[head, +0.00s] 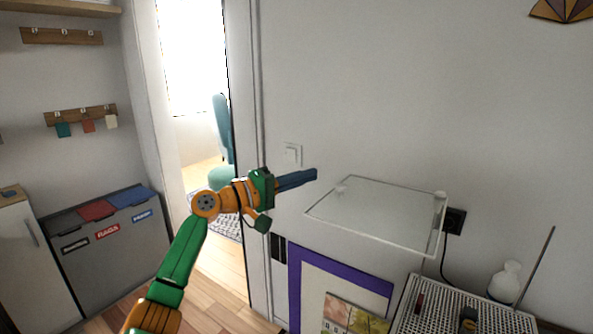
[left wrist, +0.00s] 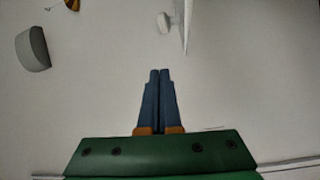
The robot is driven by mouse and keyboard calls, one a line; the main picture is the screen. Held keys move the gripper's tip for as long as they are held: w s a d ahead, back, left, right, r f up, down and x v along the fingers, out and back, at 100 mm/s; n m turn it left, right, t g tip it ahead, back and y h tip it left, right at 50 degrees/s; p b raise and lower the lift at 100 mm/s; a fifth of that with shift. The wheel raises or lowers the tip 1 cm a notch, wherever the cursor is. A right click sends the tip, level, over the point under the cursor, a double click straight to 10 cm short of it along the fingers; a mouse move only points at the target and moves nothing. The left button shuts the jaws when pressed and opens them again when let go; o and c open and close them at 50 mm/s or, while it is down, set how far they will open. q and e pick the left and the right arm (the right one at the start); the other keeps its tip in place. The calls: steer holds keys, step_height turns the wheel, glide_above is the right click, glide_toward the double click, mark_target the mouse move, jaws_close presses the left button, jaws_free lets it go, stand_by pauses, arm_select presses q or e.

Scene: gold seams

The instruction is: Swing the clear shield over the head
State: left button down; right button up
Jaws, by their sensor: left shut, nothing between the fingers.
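The clear shield (head: 385,212) is a flat see-through panel with a pale rim, raised in front of the wall, with small pale knobs at its far left and right corners. My left gripper (head: 315,174) is just left of the shield's far left corner, apart from it as far as I can tell. Its blue fingers are together and empty, also in the left wrist view (left wrist: 160,72). There a thin pale edge (left wrist: 185,28), which may be the shield, stands beyond the fingertips. I cannot pick out the head with certainty. My right gripper is not in view.
A perforated white bench top (head: 455,317) at lower right carries a white bottle (head: 506,281), a thin rod (head: 536,262) and small dark items. A purple-framed board (head: 340,268) stands left of it. A doorway and grey bins (head: 107,238) are at left.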

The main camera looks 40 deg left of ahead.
arm_select(q)
steer(key=a+p+x, duration=0.1)
steer(key=p+x, duration=0.1)
steer(key=x, duration=0.3)
steer(key=s+d+p, duration=0.1)
steer(key=s+d+f+p, duration=0.1)
steer(key=d, duration=0.1)
steer(key=shift+d+f, duration=0.1)
steer(key=shift+f, duration=0.15)
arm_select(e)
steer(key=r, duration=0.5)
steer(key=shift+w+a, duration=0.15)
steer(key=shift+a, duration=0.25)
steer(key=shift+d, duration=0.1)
